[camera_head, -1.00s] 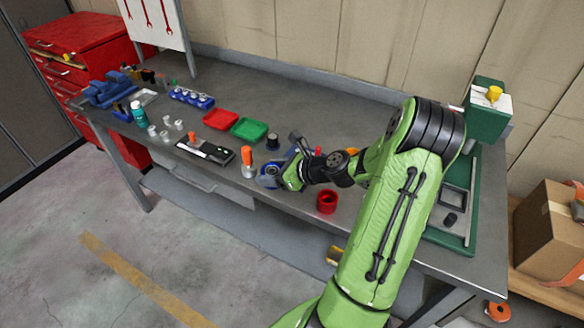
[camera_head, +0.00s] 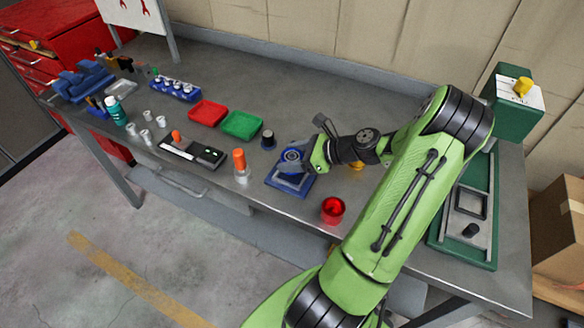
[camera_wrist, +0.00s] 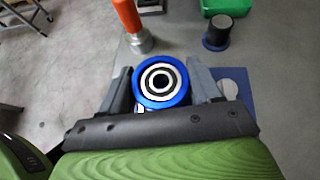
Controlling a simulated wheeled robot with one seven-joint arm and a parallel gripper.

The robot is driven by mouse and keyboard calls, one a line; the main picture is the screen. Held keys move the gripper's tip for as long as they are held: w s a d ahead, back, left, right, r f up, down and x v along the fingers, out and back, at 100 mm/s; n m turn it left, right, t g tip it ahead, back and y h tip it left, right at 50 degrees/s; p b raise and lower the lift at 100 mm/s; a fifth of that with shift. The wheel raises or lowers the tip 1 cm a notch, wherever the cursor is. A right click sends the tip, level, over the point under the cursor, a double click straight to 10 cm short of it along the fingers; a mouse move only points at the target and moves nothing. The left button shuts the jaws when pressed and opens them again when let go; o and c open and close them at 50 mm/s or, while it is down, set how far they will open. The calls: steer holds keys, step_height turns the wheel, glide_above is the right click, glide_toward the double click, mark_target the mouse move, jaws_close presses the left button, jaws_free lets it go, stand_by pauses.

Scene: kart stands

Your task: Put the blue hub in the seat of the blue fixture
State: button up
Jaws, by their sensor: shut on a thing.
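The blue hub (camera_head: 291,156) is a round blue ring with a pale metal centre and a dark bore. In the wrist view the hub (camera_wrist: 160,82) sits between the two grey fingers of my gripper (camera_wrist: 162,88), which is shut on it. In the head view my gripper (camera_head: 302,153) holds the hub over the back part of the blue fixture (camera_head: 291,187), a flat blue plate near the bench's front edge. In the wrist view the fixture (camera_wrist: 241,84) shows to the right, with a pale round patch. The hub and fingers hide much of it; I cannot tell whether they touch.
Green (camera_head: 241,125) and red (camera_head: 208,113) trays lie further back. The bench's back middle is clear.

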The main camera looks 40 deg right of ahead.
steer(key=shift+f+b, duration=0.4)
steer(key=shift+f, duration=1.25)
steer(key=shift+w+f, duration=0.1)
steer(key=shift+f, duration=0.05)
steer(key=o, duration=1.3)
